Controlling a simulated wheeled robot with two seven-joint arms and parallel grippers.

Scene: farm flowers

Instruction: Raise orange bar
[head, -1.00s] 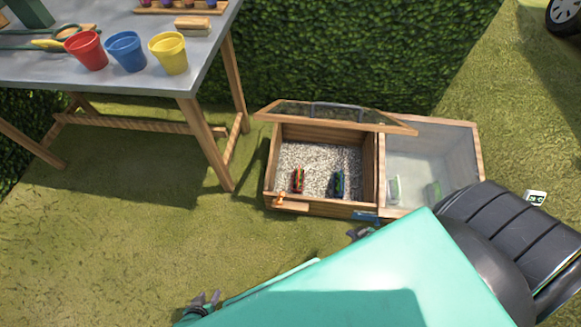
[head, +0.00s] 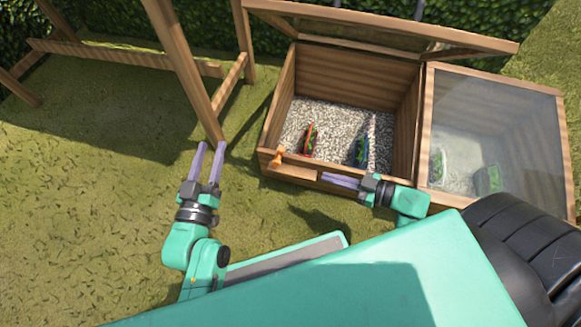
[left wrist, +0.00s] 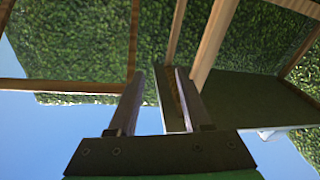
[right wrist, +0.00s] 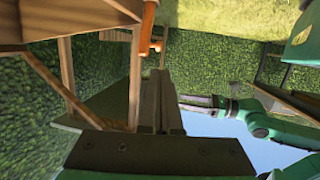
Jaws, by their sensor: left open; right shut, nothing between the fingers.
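The small orange bar (head: 278,157) is at the front left of the wooden cold frame (head: 290,178), on its front wall. In the right wrist view an orange piece (right wrist: 148,16) shows ahead of the fingers. My right gripper (head: 325,179) is shut and empty. It points left along the front wall, to the right of the orange bar and apart from it. My left gripper (head: 211,147) is open and empty over the grass, left of the cold frame. Its fingers point away from me, and they show apart in the left wrist view (left wrist: 158,75).
The left lid (head: 380,30) of the cold frame is raised; the right glass lid (head: 500,110) is down. A red packet (head: 309,140) and a blue packet (head: 361,150) stand in the gravel. Wooden table legs (head: 185,70) stand behind my left gripper.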

